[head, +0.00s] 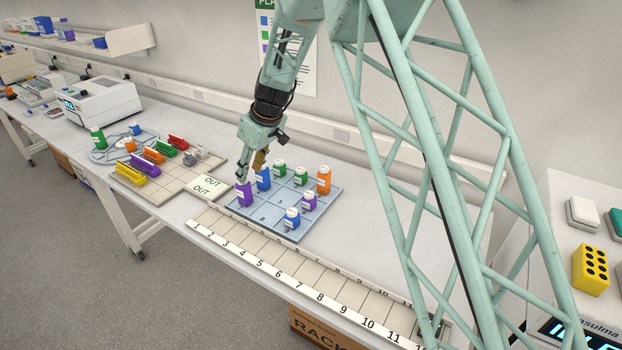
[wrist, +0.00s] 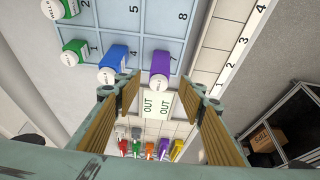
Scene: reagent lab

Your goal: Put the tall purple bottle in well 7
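The tall purple bottle (head: 245,195) stands upright at the left corner of the blue numbered tray (head: 263,219). In the wrist view the bottle (wrist: 160,62) stands in the cell marked 7, its white cap toward me. My gripper (head: 251,176) is just above the bottle, pointing down. In the wrist view my gripper (wrist: 158,98) is open, with a clear gap between its brown-padded fingers. The bottle appears between the fingertips and a little beyond them, with no finger seen touching it. A shorter purple bottle (head: 309,202) stands elsewhere on the tray.
A tall blue bottle (head: 263,180) stands close behind the purple one. Green bottles (head: 301,177), an orange bottle (head: 323,180) and a short blue bottle (head: 292,218) share the tray. An OUT plate (head: 208,187) lies left; a numbered rack (head: 290,272) lies in front.

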